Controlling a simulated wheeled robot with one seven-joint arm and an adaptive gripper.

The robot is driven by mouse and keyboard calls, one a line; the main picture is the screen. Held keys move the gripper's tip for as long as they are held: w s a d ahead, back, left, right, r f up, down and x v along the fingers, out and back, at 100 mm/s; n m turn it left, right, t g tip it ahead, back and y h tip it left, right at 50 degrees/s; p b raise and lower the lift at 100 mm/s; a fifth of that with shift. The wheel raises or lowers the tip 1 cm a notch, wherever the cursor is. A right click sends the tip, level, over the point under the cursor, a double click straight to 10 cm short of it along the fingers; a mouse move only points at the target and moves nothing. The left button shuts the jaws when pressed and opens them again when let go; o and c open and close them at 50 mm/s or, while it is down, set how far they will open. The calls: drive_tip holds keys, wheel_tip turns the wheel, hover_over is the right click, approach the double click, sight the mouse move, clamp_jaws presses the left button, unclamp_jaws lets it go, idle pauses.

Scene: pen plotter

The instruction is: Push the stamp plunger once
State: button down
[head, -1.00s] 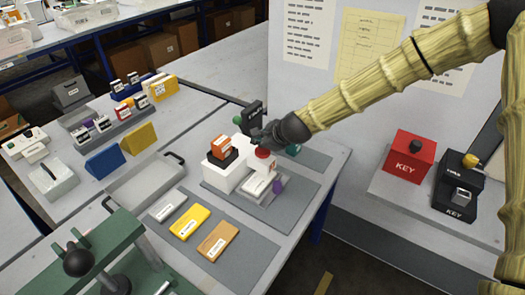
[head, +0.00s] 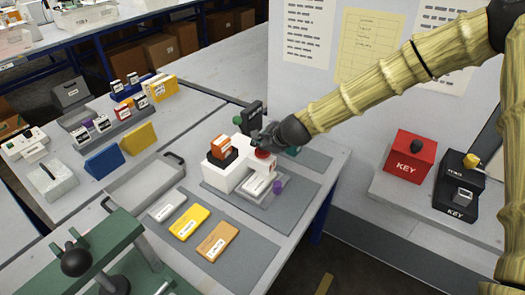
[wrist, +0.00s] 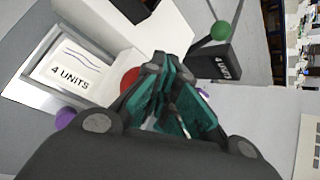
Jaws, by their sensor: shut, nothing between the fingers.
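The stamp machine is a white block (head: 226,176) on a grey mat, with a red round plunger (head: 264,154) on its arm. In the wrist view the red plunger (wrist: 130,79) is partly hidden behind my fingers. My gripper (head: 258,143) is shut and empty, with its fingertips right at the plunger from above. I cannot tell whether they touch it. A white card (head: 257,187) lies in the tray under the stamp. In the wrist view the card (wrist: 68,72) reads "4 UNITS".
An orange-labelled black stamp (head: 221,147) sits on the white block. A green-knobbed black device (head: 250,118) stands just behind. A purple knob (head: 277,187) is beside the tray. White, yellow (head: 189,222) and orange blocks lie in front. A red KEY box (head: 408,158) stands at right.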

sight(260, 151)
drive_tip(key=shift+f+b, duration=0.5)
drive_tip(key=shift+f, duration=0.35)
idle(0.9)
drive_tip(key=shift+r, duration=0.25)
drive_tip(key=shift+r+p, duration=1)
drive_tip(key=shift+r, duration=0.2)
drive_tip(key=shift+r+p, duration=1.75)
drive_tip(key=shift+r, duration=0.75)
